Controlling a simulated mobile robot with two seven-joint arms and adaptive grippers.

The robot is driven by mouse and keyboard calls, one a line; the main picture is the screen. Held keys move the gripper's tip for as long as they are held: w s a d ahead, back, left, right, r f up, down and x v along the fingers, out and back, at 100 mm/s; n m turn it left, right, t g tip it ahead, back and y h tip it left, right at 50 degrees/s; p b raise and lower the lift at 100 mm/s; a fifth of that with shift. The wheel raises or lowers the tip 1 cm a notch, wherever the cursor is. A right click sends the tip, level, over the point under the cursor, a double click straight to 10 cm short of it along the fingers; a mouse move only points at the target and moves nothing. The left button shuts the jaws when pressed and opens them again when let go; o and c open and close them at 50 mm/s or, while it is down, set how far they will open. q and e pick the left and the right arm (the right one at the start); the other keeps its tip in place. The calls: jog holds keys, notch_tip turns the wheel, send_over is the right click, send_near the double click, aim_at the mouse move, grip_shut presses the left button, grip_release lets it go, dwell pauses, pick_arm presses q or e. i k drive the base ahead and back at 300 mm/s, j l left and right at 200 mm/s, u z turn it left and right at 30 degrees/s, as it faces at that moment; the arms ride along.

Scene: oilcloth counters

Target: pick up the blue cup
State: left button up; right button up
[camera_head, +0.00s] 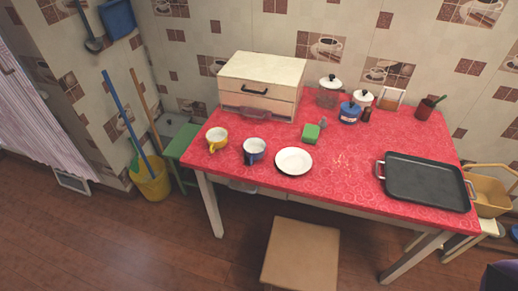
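The blue cup (254,151) stands upright on the red oilcloth table (345,158), near its front left edge. Its inside looks white and its outside dark blue. A yellow cup (216,139) stands to its left and a white plate (294,161) lies to its right, both close by. Neither of my grippers can be seen in the head view. Nothing is touching or holding the blue cup.
A drawer box (262,82) stands behind the cups. A green block (311,133), a blue pot (349,113) and lidded jars stand further back. A black tray (427,181) lies at right. A stool (301,252) stands at the table's front. Floor at front left is clear.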

aim_at(255, 148)
jog(key=i+j+z, duration=0.3)
jog(key=j+z, duration=0.15)
jog(key=i+j+z, duration=0.2)
jog(key=j+z, duration=0.3)
jog(key=j, duration=0.2)
jog(key=j+z, duration=0.45)
jog(key=j, duration=0.25)
jog(key=j+z, duration=0.5)
jog(key=j, duration=0.2)
jog(key=k+j+z, duration=0.15)
jog(key=j+z, duration=0.3)
jog(key=j, duration=0.25)
jog(key=k+j+z, duration=0.25)
jog(key=j+z, duration=0.25)
jog(key=j, duration=0.15)
